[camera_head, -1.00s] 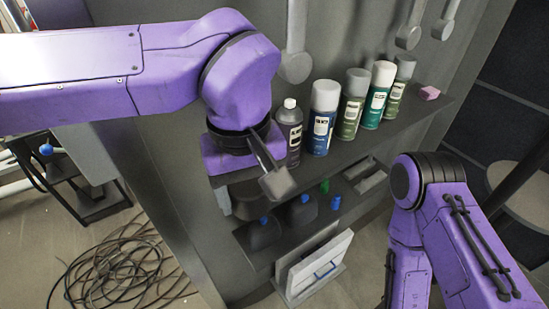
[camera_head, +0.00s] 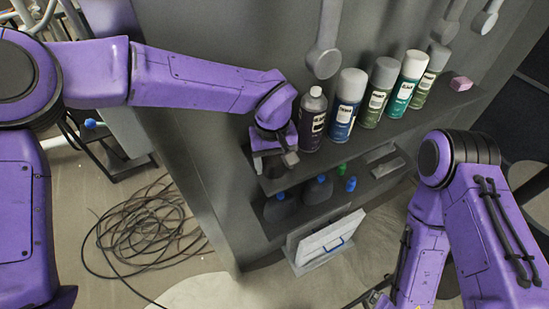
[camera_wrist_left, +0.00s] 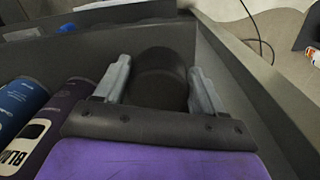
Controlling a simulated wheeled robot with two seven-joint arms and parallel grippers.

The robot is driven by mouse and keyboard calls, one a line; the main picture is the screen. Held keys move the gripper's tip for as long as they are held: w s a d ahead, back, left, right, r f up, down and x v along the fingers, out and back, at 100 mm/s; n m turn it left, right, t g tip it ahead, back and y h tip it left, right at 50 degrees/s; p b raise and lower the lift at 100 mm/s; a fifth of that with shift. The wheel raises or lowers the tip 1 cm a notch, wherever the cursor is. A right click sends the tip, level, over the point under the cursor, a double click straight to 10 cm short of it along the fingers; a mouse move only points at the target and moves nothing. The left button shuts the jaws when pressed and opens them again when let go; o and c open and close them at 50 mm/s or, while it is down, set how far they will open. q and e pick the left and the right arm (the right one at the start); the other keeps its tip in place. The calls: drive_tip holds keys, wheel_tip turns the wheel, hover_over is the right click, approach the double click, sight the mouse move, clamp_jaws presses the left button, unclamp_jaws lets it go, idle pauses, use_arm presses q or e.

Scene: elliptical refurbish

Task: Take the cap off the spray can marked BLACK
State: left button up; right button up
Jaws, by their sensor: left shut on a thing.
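My left gripper (camera_head: 275,150) is at the left end of the upper shelf, beside the row of spray cans. In the left wrist view its two grey fingers (camera_wrist_left: 158,88) are shut on a dark, rounded cylindrical thing (camera_wrist_left: 162,75). No label on it shows, and I cannot tell whether it is only a cap or a capped can. My right gripper (camera_head: 376,294) is low, cut off and unclear.
A blue can (camera_head: 345,108), olive can (camera_head: 379,93), green can (camera_head: 406,85) and another olive can stand along the upper shelf (camera_head: 385,135). A pink block (camera_head: 460,84) lies at its right end. Dark bottles stand below. Cables (camera_head: 145,235) lie on the floor.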

use_arm(q)
drive_tip(key=shift+s, duration=0.15)
drive_tip(key=o, duration=1.2)
drive_tip(key=shift+f, duration=0.1)
drive_tip(key=shift+c, duration=0.2)
